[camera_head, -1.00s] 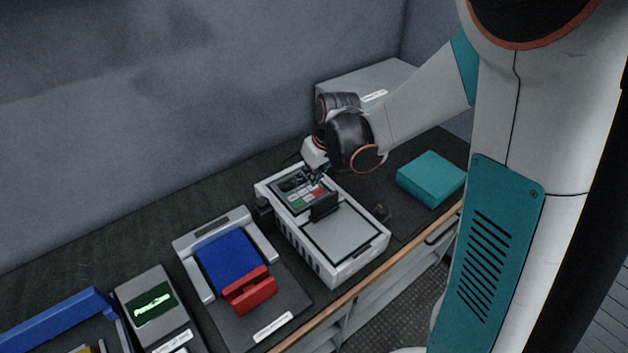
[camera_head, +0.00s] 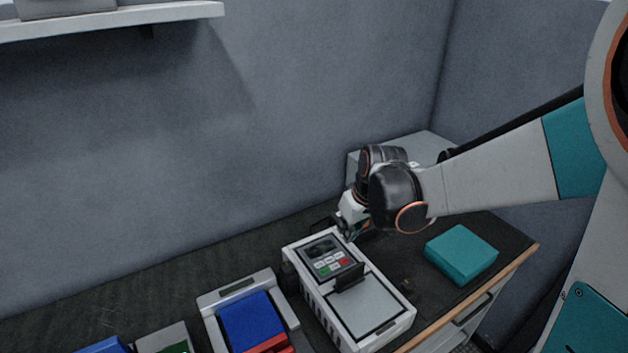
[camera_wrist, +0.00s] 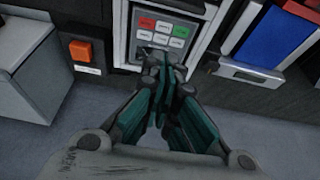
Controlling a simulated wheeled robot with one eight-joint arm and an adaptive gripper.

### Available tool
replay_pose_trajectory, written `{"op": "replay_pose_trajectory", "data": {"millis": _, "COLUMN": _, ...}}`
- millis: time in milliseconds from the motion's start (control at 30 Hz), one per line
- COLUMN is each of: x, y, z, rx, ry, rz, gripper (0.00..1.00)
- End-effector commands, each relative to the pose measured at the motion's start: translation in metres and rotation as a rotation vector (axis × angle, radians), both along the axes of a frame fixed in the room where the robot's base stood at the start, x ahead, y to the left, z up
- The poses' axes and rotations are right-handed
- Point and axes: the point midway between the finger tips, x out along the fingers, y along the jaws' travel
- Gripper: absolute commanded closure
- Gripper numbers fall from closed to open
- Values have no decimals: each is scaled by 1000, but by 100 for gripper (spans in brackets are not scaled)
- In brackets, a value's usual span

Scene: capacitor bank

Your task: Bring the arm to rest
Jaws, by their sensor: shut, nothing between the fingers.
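My gripper (camera_wrist: 165,95) is shut and empty in the wrist view, its teal fingers together just in front of a white device's keypad (camera_wrist: 163,37). In the head view my gripper (camera_head: 350,230) is small and partly hidden by my wrist, above the far end of the white device (camera_head: 350,290). I cannot tell whether the fingertips touch the device. The device has a small dark screen, green and red keys and a grey plate in front.
A blue and grey unit (camera_head: 250,320) with a red part stands left of the device. A teal box (camera_head: 461,254) lies to the right. A grey box (camera_head: 430,147) stands behind my wrist. An orange button (camera_wrist: 82,51) shows in the wrist view. A shelf (camera_head: 110,20) is upper left.

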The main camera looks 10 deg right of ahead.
Motion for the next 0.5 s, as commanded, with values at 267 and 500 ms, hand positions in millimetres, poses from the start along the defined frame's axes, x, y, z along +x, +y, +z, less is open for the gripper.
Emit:
{"op": "replay_pose_trajectory", "data": {"millis": 267, "x": -22, "y": 4, "z": 21, "rx": -3, "ry": -27, "rz": -36, "gripper": 100}}
{"op": "replay_pose_trajectory", "data": {"millis": 500, "x": -69, "y": 9, "z": 55, "rx": -2, "ry": -91, "rz": -116, "gripper": 100}}
